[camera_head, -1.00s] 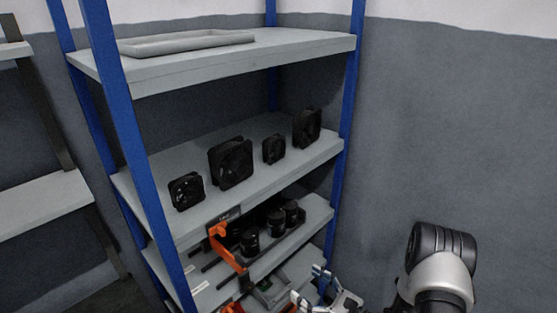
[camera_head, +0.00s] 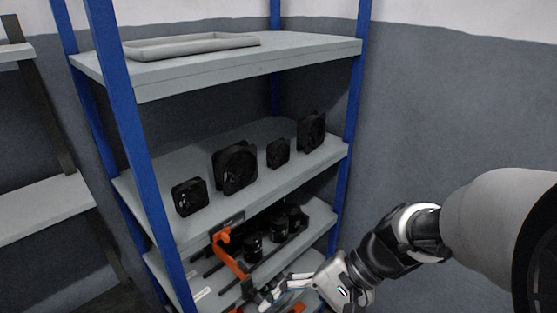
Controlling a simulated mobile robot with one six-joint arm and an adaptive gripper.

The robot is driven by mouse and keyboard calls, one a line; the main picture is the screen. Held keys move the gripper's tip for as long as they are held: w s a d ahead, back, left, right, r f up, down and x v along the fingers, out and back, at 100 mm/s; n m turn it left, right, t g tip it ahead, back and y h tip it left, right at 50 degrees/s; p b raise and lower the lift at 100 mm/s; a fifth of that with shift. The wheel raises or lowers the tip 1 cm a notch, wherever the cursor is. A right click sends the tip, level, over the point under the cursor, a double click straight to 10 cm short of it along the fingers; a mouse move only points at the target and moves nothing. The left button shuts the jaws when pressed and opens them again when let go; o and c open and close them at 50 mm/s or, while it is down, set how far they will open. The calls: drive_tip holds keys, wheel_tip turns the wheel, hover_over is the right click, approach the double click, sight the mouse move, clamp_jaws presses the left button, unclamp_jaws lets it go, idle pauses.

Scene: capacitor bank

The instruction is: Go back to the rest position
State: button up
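My gripper (camera_head: 268,297) is low in the picture, in front of the lower shelves, at the end of my arm reaching in from the right edge. Its fingers are small and partly lost against the shelf, so I cannot tell whether they are open or hold anything. Black cylindrical capacitors (camera_head: 253,246) stand in a row on the shelf behind it. An orange bracket (camera_head: 229,256) is at the front of that shelf, just left of and above my gripper. I cannot tell whether they touch.
The blue-posted rack (camera_head: 124,140) holds several black fans (camera_head: 235,168) on its middle shelf and a grey tray (camera_head: 190,46) on top. Another grey shelf (camera_head: 45,208) stands at the left. The grey wall (camera_head: 450,110) is bare at the right.

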drive_tip(key=s+d+r+n+t+h, duration=0.3)
drive_tip(key=d+h, duration=0.1)
drive_tip(key=d, duration=0.2)
drive_tip(key=s+d+r+n+t+h, duration=0.3)
drive_tip(key=d+h, duration=0.1)
drive_tip(key=d, duration=0.1)
drive_tip(key=shift+s+d+r+t+h, duration=0.2)
drive_tip(key=shift+s+d+t+h, duration=0.1)
drive_tip(key=shift+s+d, duration=0.05)
